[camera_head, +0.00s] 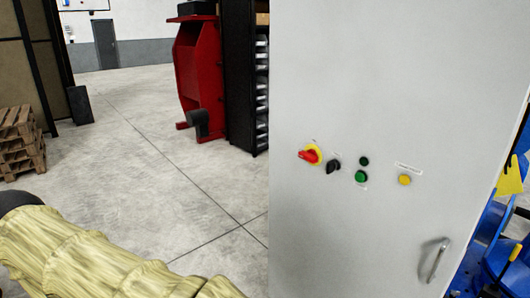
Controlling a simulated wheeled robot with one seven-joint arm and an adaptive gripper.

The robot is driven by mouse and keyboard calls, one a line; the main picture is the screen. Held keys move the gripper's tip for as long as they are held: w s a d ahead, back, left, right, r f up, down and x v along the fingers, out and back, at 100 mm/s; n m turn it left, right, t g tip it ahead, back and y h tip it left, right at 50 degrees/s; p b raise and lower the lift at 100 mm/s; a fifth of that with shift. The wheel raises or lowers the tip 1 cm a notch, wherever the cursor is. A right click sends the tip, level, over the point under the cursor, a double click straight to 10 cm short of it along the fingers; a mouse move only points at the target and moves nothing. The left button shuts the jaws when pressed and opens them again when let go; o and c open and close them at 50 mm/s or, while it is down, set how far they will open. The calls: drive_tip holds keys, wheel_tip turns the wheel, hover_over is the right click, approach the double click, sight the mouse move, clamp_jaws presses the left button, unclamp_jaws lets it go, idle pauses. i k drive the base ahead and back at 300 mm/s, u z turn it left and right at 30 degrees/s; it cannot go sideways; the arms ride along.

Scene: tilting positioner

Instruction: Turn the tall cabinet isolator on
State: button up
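The tall cabinet (370,90) is light grey and fills the right half of the head view, its front face turned toward me. A red rotary handle on a yellow disc, which looks like the isolator (309,155), sits at the left of its row of controls. The red handle lies slanted; its on or off marking is too small to read. To its right are a black selector knob (333,166), a dark green button or lamp above a green button (361,177), and a yellow button (404,180). My gripper is not in view.
A metal door handle (435,260) is at the cabinet's lower right. My covered arm crosses the lower left. A red machine (198,75) and a black rack with bins (243,80) stand behind. Wooden pallets (20,140) are at the left. Open concrete floor (150,150) lies between.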

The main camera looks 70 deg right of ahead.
sight(310, 156)
drive_tip(key=i, duration=1.45)
drive_tip(key=z, duration=2.9)
